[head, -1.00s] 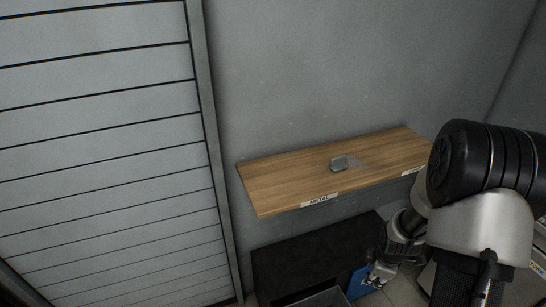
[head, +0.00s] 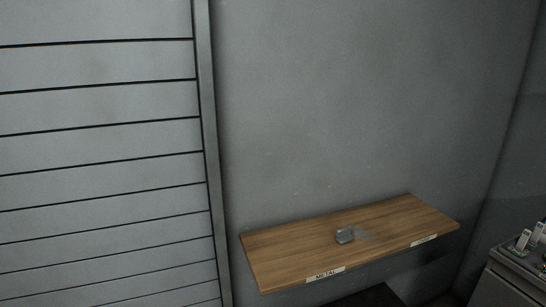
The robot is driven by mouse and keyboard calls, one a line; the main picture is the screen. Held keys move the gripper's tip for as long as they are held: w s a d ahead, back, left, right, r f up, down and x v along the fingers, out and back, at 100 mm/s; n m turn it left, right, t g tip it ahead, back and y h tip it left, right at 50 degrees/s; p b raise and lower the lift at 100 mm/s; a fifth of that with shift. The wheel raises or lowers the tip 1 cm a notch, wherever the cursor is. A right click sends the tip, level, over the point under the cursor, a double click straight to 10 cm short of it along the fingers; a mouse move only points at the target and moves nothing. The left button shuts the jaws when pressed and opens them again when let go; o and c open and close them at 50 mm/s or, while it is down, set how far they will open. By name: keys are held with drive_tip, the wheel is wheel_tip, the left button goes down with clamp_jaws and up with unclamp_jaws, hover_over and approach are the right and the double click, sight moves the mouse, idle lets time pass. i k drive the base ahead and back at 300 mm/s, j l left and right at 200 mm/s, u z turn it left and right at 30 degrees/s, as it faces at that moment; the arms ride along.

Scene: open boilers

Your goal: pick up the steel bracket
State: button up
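A small grey metal piece, which looks like the steel bracket (head: 345,236), lies on a wooden wall shelf (head: 290,259) near its middle. A flat, paler grey patch or part lies just to its right; I cannot tell whether it belongs to the bracket. The shelf's front edge has a label reading METAL (head: 325,273) at left and a second label (head: 424,240) at right, too small to read. My gripper is not in the head view now.
A slatted grey shutter (head: 100,150) fills the left side. A dark surface (head: 372,296) shows below the shelf. A grey cabinet (head: 505,280) with small items on top stands at the lower right. The shelf is otherwise bare.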

sight(344, 235)
drive_tip(key=k+l+z, duration=0.15)
drive_tip(key=k+z, duration=0.2)
drive_tip(key=k, duration=0.55)
